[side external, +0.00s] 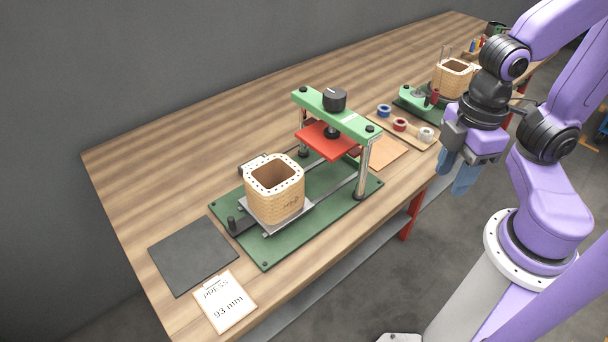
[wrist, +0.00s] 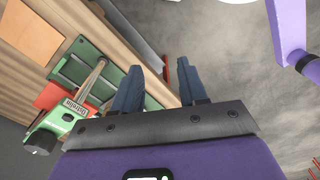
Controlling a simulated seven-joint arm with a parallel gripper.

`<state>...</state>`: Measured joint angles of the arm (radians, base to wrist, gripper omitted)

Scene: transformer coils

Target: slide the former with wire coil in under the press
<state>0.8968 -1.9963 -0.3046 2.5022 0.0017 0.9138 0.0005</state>
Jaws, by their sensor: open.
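The former with wire coil (side external: 273,193) is a light square tube with rounded corners and an open top. It stands upright on a grey sliding plate (side external: 293,216) at the near left part of the green press base (side external: 330,211). The press has a green crossbar (side external: 350,121), a black knob (side external: 334,99) and a red press plate (side external: 327,140), which is raised and off to the right of the former. My gripper (side external: 458,178) is open and empty, past the table's front edge, right of the press. In the wrist view its blue fingers (wrist: 160,92) are apart, and the press crossbar (wrist: 65,122) shows at left.
A dark mat (side external: 193,254) and a card reading "PRESS 93 mm" (side external: 225,300) lie left of the press. Tape rolls (side external: 400,125) sit on a board to its right. Another former (side external: 455,78) stands on a green fixture farther back.

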